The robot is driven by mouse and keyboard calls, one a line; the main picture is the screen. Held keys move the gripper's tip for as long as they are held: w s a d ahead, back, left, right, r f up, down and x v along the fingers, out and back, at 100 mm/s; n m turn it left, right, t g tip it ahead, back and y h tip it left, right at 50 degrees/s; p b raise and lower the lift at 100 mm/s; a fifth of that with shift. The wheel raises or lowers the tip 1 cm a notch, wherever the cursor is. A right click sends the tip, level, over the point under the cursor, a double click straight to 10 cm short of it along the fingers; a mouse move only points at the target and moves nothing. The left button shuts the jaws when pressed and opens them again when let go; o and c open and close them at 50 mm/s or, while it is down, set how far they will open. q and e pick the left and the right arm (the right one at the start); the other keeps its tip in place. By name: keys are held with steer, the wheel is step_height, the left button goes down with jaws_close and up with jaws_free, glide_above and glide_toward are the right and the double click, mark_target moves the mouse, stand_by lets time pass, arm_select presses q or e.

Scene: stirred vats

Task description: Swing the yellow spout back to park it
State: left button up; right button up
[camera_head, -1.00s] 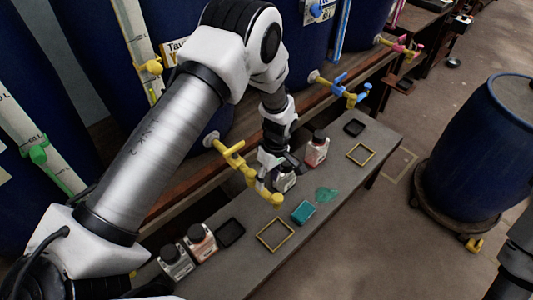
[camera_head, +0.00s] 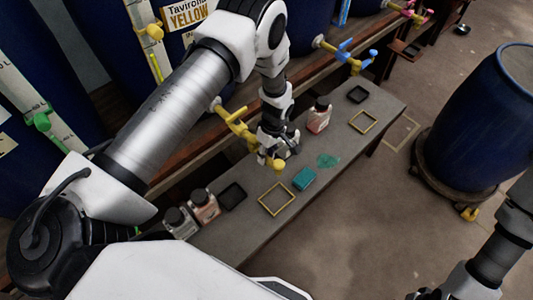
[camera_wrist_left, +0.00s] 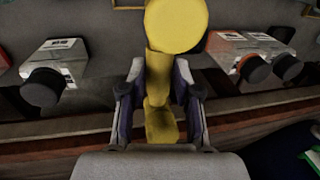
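The yellow spout (camera_head: 240,128) runs from the yellow-labelled vat out over the bench, with its knobbed outer end (camera_head: 279,167) above the bench top. My left gripper (camera_head: 269,157) is at the outer part of the spout. In the left wrist view the spout (camera_wrist_left: 159,68) lies between the two fingers (camera_wrist_left: 160,95), which sit close against both its sides, and its round yellow end fills the top centre. My left gripper looks shut on it. My right gripper (camera_head: 440,294) is at the bottom right, partly cut off, its fingers unclear.
A blue spout (camera_head: 345,57) is farther along. A blue drum (camera_head: 480,130) stands right; open floor lies between.

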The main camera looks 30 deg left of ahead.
arm_select(q)
jaws_close()
steer(key=shift+s+a+f+m+b, duration=0.15)
steer(key=shift+s+m+b, duration=0.2)
steer(key=shift+m, duration=0.4)
steer(key=shift+s+a+m+b, duration=0.15)
steer(key=shift+s+m+b, duration=0.2)
steer(key=shift+m, duration=0.4)
steer(key=s+a+m+t+b, duration=0.1)
steer(key=a+m+b, duration=0.2)
steer(key=m+b, duration=0.4)
steer(key=s+a+m+t+y+b, duration=0.1)
steer(key=a+m+b, duration=0.3)
steer(key=m+b, duration=0.4)
steer(key=shift+s+t+b, duration=0.4)
steer(key=shift+b, duration=0.55)
